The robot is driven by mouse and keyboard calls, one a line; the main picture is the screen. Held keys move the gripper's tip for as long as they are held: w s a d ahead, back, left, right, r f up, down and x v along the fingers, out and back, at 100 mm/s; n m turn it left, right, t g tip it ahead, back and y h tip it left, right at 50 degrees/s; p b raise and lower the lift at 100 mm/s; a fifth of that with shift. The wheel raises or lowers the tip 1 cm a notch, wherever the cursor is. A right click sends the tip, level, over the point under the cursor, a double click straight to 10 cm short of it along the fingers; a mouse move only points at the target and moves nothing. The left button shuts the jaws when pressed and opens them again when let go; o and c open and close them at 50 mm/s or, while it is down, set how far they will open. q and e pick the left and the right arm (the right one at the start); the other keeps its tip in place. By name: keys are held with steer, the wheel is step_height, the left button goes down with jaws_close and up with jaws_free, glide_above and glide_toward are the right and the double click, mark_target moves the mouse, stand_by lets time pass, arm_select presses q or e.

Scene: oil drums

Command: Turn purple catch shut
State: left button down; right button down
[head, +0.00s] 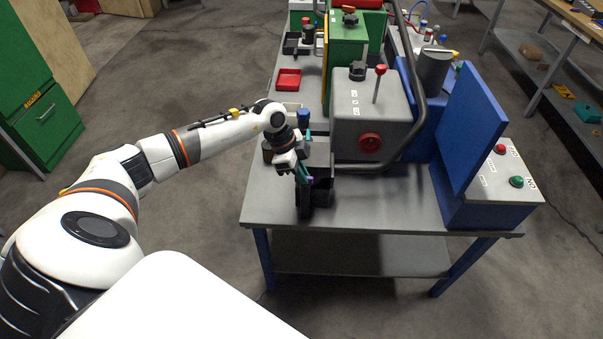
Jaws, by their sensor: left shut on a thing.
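My left gripper (304,172) reaches over the near left part of the grey workbench (390,215), its teal fingers pointing down. It is shut on the purple catch (310,181), of which only a small purple bit shows at the fingertips. The catch is by a small black box (322,191) near the bench's front edge. The gripper hides most of the catch, so I cannot tell which way it is turned. My right gripper is out of view.
Right behind the gripper stands a grey machine box (350,125) with a red-knobbed lever and a bent dark tube handle (409,140). A blue panel (468,130) and a grey button box (510,178) are at the right. A red tray (289,80) lies farther back.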

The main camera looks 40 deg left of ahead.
arm_select(q)
steer(key=m, duration=0.1)
steer(key=m+g, duration=0.1)
steer(key=m, duration=0.1)
steer(key=m+b, duration=0.1)
steer(key=shift+w+g+h, duration=0.25)
steer(key=shift+g+h, duration=0.05)
steer(key=m+g+b, duration=0.1)
steer(key=m, duration=0.3)
steer(key=shift+w, duration=0.2)
steer(key=m+g+b, duration=0.1)
steer(key=m, duration=0.1)
steer(key=m+g+y+b, duration=0.1)
steer(key=m, duration=0.2)
steer(key=shift+w+b, duration=0.2)
steer(key=shift+b, duration=0.15)
steer(key=shift+d+r+m+g+y+b, duration=0.1)
steer(key=shift+m+g+y+b, duration=0.15)
steer(key=shift+m, duration=0.6)
steer(key=shift+d+m+g+y+b, duration=0.15)
steer(key=shift+m+y+b, duration=0.2)
steer(key=shift+m, duration=0.5)
steer(key=shift+a, duration=0.1)
steer(key=c, duration=1.5)
jaws_free()
